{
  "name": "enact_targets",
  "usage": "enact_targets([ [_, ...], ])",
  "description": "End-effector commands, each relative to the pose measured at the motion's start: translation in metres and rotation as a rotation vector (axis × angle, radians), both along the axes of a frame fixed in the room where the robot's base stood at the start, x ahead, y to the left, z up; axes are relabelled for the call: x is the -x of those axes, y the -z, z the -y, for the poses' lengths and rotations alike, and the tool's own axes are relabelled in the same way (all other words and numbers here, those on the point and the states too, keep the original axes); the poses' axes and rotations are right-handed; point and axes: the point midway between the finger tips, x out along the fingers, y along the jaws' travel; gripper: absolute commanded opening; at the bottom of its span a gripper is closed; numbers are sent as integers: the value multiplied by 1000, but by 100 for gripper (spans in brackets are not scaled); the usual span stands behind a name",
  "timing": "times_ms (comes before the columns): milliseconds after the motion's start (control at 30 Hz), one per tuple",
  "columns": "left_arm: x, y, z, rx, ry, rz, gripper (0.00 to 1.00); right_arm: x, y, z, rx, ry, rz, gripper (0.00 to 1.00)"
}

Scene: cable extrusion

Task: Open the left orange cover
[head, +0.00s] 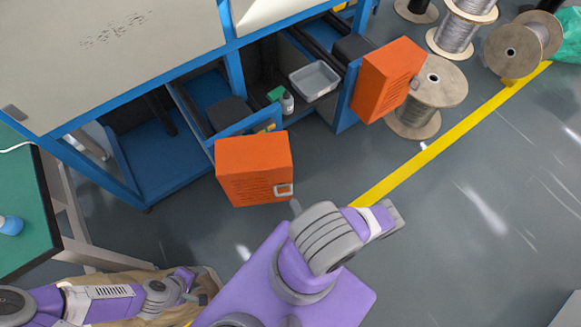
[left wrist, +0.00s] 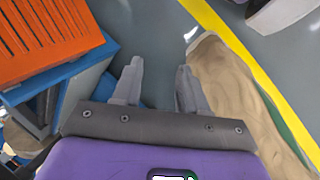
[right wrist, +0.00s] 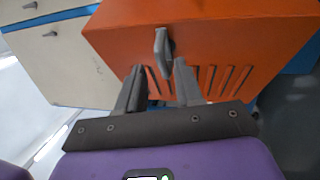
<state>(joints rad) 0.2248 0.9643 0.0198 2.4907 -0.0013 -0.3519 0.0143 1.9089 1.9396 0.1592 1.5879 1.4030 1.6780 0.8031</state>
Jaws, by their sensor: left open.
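The left orange cover (head: 248,168) is a slotted box standing out at the front of the blue machine frame, with a grey handle (head: 283,190) at its lower right. My right gripper (right wrist: 160,84) is open in the right wrist view, its fingers just below an orange cover's handle (right wrist: 162,52); it is not clear whether they touch. In the head view my right arm hides most of that gripper. My left gripper (head: 203,286) is open and empty, low and left of the cover. The left wrist view shows its fingers (left wrist: 156,87) apart over the floor.
The right orange cover (head: 387,78) stands beside wooden cable spools (head: 428,98). A grey tray (head: 314,80) and small bottle (head: 287,102) sit inside the frame. A beige sack (left wrist: 235,100) lies near my left gripper.

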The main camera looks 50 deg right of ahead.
Motion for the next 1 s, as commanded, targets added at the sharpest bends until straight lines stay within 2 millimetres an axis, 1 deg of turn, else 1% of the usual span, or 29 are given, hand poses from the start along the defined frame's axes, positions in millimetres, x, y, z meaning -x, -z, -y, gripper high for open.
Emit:
enact_targets([
  [33, 0, 0, 0, 0, 0, 0, 43, 5, 1, -2, 0, 2, -1, 35],
  [133, 0, 0, 0, 0, 0, 0, 43, 12, 3, -5, 0, 0, 0, 35],
  [400, 0, 0, 0, 0, 0, 0, 43, 15, 3, -6, -1, 0, 1, 35],
  [433, 0, 0, 0, 0, 0, 0, 43, 14, 3, -6, -1, 0, 1, 34],
  [533, 0, 0, 0, 0, 0, 0, 43, 10, 2, -9, 5, -27, -1, 19],
  [600, 0, 0, 0, 0, 0, 0, 43, 0, -2, -18, 23, -102, -7, 8],
  [667, 0, 0, 0, 0, 0, 0, 43, -14, -8, -34, 54, -217, -16, 0],
  [700, 0, 0, 0, 0, 0, 0, 43, -25, -13, -49, 85, -321, -22, 0],
  [767, 0, 0, 0, 0, 0, 0, 43, -39, -22, -79, 156, -510, -30, 0],
  [800, 0, 0, 0, 0, 0, 0, 43, -45, -29, -101, 219, -652, -32, 0],
  [867, 0, 0, 0, 0, 0, 0, 43, -46, -39, -137, 338, -873, -23, 0],
  [900, 0, 0, 0, 0, 0, 0, 43, -42, -44, -158, 429, -1016, -11, 0],
  [967, 0, 0, 0, 0, 0, 0, 43, -31, -50, -185, 579, -1221, 20, 0],
  [1000, 0, 0, 0, 0, 0, 0, 43, -21, -53, -200, 691, -1351, 49, 0],
])
